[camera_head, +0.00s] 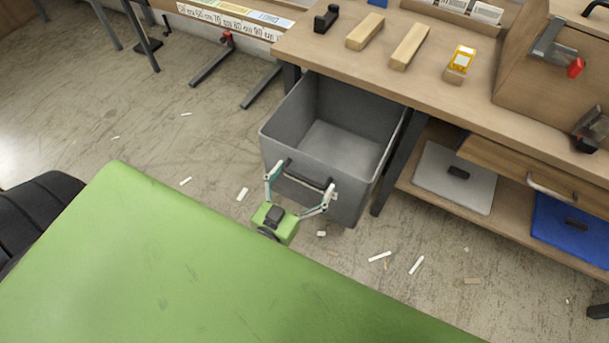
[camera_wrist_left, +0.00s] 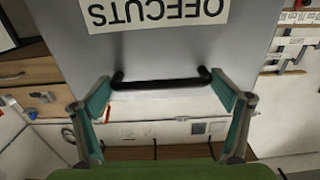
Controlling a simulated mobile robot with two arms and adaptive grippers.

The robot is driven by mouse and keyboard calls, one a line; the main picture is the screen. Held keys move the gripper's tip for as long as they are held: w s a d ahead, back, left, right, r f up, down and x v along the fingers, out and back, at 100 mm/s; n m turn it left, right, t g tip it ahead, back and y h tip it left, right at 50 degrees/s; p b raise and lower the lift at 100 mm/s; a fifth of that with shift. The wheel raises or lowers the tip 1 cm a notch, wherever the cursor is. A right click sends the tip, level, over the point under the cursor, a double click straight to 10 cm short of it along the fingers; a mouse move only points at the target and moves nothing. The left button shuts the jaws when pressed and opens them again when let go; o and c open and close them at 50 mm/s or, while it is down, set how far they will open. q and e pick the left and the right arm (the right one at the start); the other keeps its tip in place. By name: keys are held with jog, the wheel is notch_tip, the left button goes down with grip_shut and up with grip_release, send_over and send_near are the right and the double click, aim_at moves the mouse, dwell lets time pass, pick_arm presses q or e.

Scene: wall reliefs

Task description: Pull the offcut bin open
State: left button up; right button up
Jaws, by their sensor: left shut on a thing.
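The offcut bin (camera_head: 285,132) is a grey, open-topped box. It stands pulled out from under the workbench, and its inside looks empty. Its front has a black bar handle (camera_head: 308,182). My left gripper (camera_head: 300,187) is at the bin front, its two teal fingers spread wide and shut on the handle, one at each end. In the left wrist view the handle (camera_wrist_left: 160,84) lies between the fingertips, below an upside-down "OFFCUTS" label (camera_wrist_left: 155,12) on the bin front (camera_wrist_left: 80,60). My right gripper is not in view.
The wooden workbench (camera_head: 395,75) above holds wood blocks, a yellow device (camera_head: 462,57) and a wooden box. To the right of the bin is a drawer (camera_head: 520,165) above a shelf with a grey case (camera_head: 455,178) and a blue case (camera_head: 575,228). Scraps lie on the concrete floor (camera_head: 200,140).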

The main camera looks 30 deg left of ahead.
pick_arm(q)
jog(key=o, duration=1.3)
jog(key=shift+d, duration=0.15)
jog(key=shift+s, duration=0.1)
jog(key=s, duration=1.2)
jog(key=shift+a, duration=0.2)
jog(key=shift+w, duration=0.1)
